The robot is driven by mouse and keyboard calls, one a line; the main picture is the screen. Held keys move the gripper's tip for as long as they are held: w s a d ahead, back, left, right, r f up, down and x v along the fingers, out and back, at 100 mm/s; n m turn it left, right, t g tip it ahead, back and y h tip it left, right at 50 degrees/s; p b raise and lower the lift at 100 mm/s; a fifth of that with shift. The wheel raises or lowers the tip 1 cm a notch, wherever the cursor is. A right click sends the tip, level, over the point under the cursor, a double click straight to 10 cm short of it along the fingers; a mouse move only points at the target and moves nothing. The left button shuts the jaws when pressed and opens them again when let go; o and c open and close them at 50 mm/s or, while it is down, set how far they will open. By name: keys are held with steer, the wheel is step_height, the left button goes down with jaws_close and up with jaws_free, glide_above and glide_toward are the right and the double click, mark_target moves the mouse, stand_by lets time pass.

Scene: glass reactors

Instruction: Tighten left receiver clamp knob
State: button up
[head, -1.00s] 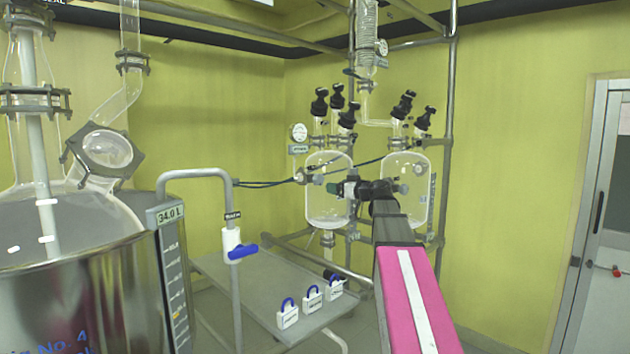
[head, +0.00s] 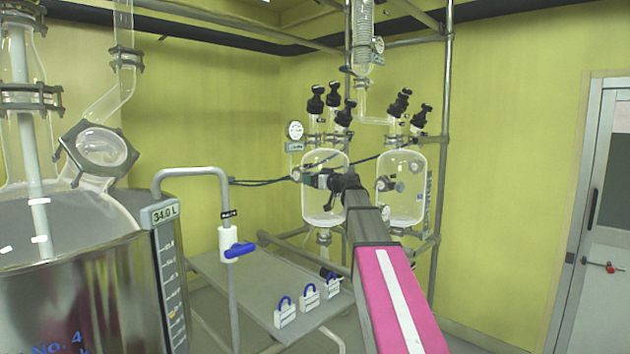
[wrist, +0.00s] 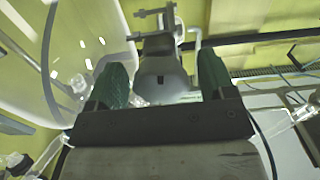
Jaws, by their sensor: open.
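The left receiver (head: 322,208) is a clear glass vessel on the metal frame in the head view. My gripper (head: 310,180) is in front of its upper part and hides some of it. In the wrist view my gripper (wrist: 162,80) is open, with a green fingertip on each side. A grey metal clamp knob (wrist: 160,68) shows between the fingers, in front of a clamp bracket (wrist: 158,22). I cannot tell whether either finger touches the knob. The glass of the left receiver (wrist: 85,40) curves past the left finger. In the head view the knob is not clearly visible.
The right receiver (head: 402,205) hangs beside the left one, behind my arm. Black-capped ports (head: 332,95) stand above the left receiver. A grey cart (head: 240,285) with several padlocks (head: 308,297) is below, and a steel vessel (head: 85,295) is at left.

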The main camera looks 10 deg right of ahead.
steer(key=c, duration=0.9)
